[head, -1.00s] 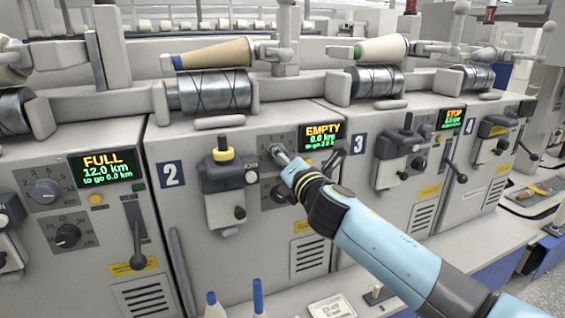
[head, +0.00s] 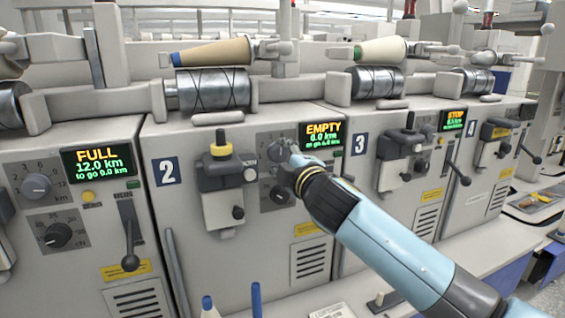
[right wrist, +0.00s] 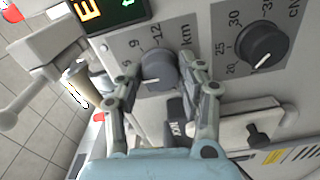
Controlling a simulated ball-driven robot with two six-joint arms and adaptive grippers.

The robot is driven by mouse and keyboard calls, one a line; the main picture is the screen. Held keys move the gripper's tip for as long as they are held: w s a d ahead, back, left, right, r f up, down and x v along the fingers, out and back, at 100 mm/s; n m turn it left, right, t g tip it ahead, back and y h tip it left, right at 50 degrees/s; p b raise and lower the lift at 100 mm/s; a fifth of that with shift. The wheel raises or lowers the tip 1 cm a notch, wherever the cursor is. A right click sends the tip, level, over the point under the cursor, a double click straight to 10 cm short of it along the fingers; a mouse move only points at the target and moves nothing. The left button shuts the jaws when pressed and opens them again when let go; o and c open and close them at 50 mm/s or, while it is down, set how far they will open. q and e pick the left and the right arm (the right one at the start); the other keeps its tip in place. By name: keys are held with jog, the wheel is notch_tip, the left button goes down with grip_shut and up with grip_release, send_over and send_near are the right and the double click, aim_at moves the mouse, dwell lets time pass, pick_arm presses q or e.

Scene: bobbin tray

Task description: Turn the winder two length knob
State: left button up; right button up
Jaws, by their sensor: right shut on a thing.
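Winder two (head: 185,240) carries a white "2" on a dark plate and a display (head: 323,134) reading EMPTY. Its length knob (right wrist: 158,68), a dark grey dial with a white pointer line and a km scale, shows in the right wrist view. In the head view this knob is mostly hidden by my gripper. My right gripper (head: 286,156) has its fingers on either side of the knob and is shut on it; it also shows in the right wrist view (right wrist: 163,76). My left gripper is not in view.
A second knob (right wrist: 262,45) with a cN scale sits beside the length knob. A yellow-topped tension unit (head: 221,165) juts out left of my gripper. A yarn cone (head: 212,52) lies above on a steel drum (head: 215,90). Winder one's display (head: 98,161) reads FULL.

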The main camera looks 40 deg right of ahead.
jog(key=shift+f+m+b, duration=0.2)
jog(key=shift+m+b, duration=0.4)
jog(key=shift+m, duration=1.1)
jog(key=o, duration=1.2)
jog(key=shift+r, duration=0.1)
jog(key=shift+c, duration=0.2)
jog(key=shift+s, duration=0.1)
jog(key=v, duration=1.1)
jog(key=shift+s+a, duration=0.2)
jog(key=shift+s, duration=0.2)
